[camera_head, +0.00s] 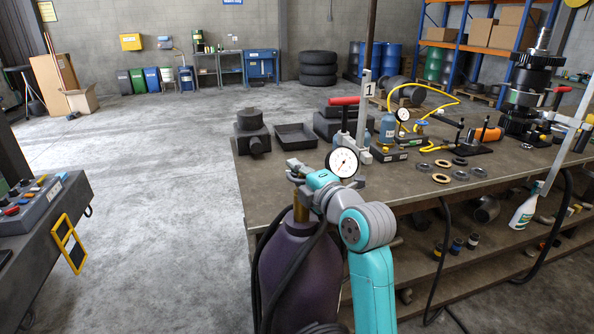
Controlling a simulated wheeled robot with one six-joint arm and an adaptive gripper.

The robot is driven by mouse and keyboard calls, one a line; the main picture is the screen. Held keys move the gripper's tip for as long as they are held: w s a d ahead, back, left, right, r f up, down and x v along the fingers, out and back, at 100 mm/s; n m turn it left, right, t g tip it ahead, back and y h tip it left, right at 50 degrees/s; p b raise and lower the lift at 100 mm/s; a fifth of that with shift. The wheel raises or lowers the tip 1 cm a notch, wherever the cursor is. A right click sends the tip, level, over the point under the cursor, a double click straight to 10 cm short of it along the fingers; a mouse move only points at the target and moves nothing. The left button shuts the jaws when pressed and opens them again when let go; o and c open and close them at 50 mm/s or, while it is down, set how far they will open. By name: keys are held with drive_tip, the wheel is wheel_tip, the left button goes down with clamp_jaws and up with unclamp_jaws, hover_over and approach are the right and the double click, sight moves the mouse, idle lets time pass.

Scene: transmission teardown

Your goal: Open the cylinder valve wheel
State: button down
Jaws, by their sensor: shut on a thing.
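A dark purple gas cylinder (290,272) stands upright at the front edge of the workbench. Its brass-coloured valve neck (300,210) shows above the shoulder. A round white pressure gauge (343,162) sits just right of the valve. My teal and grey arm reaches up from the bottom right to the cylinder top. My gripper (294,171) is at the top of the valve, shut on the valve wheel. The wheel itself is mostly hidden by the gripper and wrist, and its turn angle cannot be seen.
The metal workbench (261,190) behind the cylinder carries gauges, rings, a black tray (296,138) and a gearbox assembly (526,90). Dark hoses hang near the cylinder. A control panel (38,200) stands at left. The concrete floor between is clear.

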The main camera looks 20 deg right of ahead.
idle(0.3)
drive_tip(key=c, duration=1.2)
unclamp_jaws()
drive_tip(key=v, duration=1.2)
drive_tip(key=shift+d, duration=0.1)
